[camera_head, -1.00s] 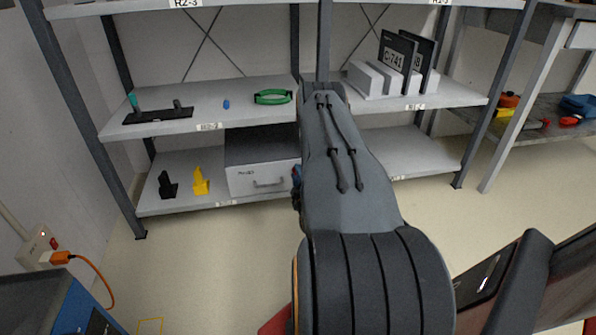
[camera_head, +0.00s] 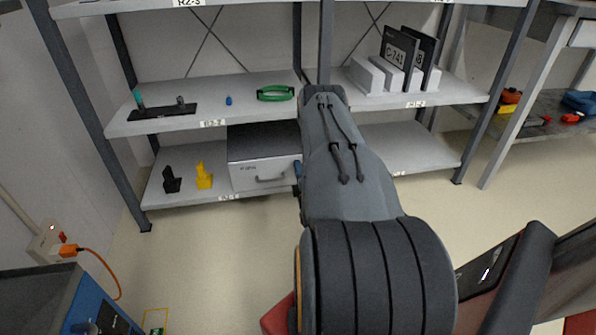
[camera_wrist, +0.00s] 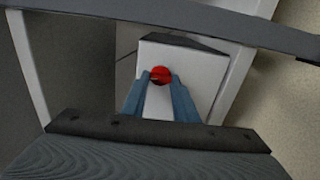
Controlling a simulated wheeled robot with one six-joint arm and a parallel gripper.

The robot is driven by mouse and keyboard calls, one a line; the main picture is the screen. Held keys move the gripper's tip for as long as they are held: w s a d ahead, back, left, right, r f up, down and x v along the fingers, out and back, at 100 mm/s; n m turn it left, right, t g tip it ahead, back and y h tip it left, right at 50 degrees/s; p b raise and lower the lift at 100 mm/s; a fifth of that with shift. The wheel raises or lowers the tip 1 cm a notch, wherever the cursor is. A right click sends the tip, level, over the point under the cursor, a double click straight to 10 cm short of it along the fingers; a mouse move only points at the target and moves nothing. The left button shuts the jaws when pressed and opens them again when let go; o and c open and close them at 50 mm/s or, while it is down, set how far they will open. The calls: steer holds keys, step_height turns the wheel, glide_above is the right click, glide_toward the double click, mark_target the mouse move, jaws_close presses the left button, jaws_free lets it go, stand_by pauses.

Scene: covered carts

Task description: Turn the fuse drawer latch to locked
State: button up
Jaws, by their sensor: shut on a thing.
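A red latch knob (camera_wrist: 161,73) stands on a pale box face (camera_wrist: 203,68) with a dark top edge, in the wrist view. My gripper (camera_wrist: 158,81) has its two blue fingers on either side of the knob and is shut on it. Which way the latch points is hard to tell, since the fingers cover much of it. In the head view, a grey drawer box (camera_head: 262,146) with a bar handle sits on the lower shelf, its front shut. My arm hides the knob there; only a bit of blue finger shows at the box's right edge.
My gripper reaches in below the middle shelf (camera_head: 212,120). That shelf bears a black strip with pegs (camera_head: 162,113), a small blue piece (camera_head: 229,100) and a green ring (camera_head: 275,92). Black (camera_head: 172,180) and yellow (camera_head: 204,176) stands are left of the box. An orange cable (camera_head: 107,268) hangs at lower left.

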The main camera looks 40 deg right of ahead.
steer(key=o, duration=1.1)
steer(key=shift+c, duration=0.2)
steer(key=p+v, duration=0.2)
steer(key=v, duration=0.5)
steer(key=shift+s+a+p, duration=0.2)
steer(key=shift+s+p, duration=0.15)
steer(key=shift+p, duration=0.05)
